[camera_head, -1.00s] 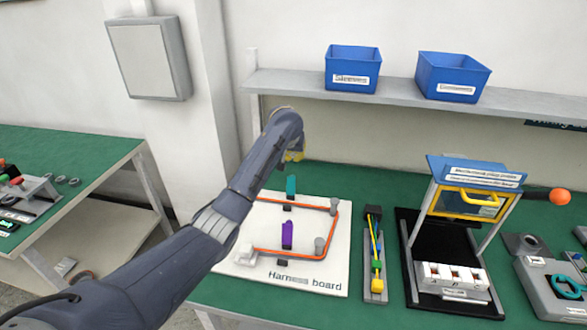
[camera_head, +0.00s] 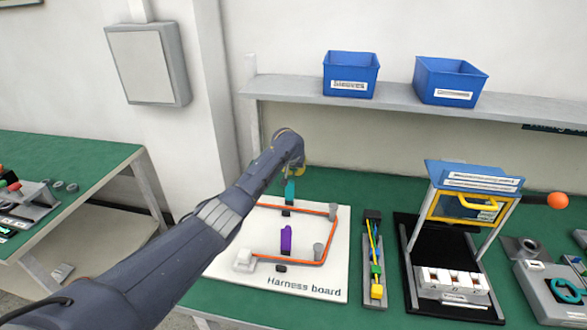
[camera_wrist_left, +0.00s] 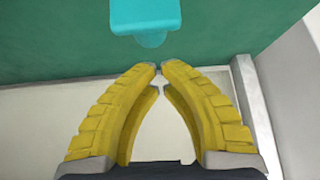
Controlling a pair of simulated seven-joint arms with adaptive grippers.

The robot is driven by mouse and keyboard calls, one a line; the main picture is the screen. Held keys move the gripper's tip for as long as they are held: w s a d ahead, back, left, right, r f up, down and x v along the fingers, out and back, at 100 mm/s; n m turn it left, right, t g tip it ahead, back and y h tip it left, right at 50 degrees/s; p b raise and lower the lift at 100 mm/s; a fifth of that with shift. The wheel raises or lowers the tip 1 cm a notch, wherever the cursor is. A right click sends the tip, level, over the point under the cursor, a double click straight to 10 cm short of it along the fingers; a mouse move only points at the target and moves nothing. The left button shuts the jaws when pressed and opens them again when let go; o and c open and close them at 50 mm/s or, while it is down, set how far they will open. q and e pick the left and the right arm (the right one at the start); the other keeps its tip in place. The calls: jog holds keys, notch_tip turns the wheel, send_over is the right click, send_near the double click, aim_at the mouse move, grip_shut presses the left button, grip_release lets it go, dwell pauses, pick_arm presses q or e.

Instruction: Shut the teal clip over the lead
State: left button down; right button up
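The teal clip (camera_head: 290,192) stands upright at the far side of the white harness board (camera_head: 222,264), by the far run of the orange lead (camera_head: 337,232). Its lever looks raised. My left gripper (camera_head: 299,171) is above and just behind the clip, partly hidden by my own wrist. In the left wrist view the yellow fingertips (camera_wrist_left: 160,70) come together with nothing between them. The teal clip (camera_wrist_left: 146,15) is just beyond the tips there, apart from them and cut off by the top edge. A purple clip (camera_head: 286,239) stands near the lead's near run. My right gripper is out of view.
Grey posts (camera_head: 318,252) guide the lead on the board. A narrow tray (camera_head: 374,292) with coloured tools lies to the right, then a black fixture with a yellow-framed guard (camera_head: 464,205). Green bench is clear behind the board. A shelf with blue bins (camera_head: 351,73) hangs above.

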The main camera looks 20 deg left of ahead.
aim_at(290, 190)
pick_arm(q)
jog(key=shift+s+d+r, duration=0.1)
jog(key=shift+s+d, duration=0.05)
jog(key=shift+s, duration=0.85)
jog(key=shift+s+d, duration=0.1)
jog(key=shift+s, duration=0.85)
jog(key=shift+d, duration=0.15)
jog(key=shift+s+r+t, duration=0.2)
jog(key=shift+s+t, duration=0.1)
jog(key=shift+t, duration=0.2)
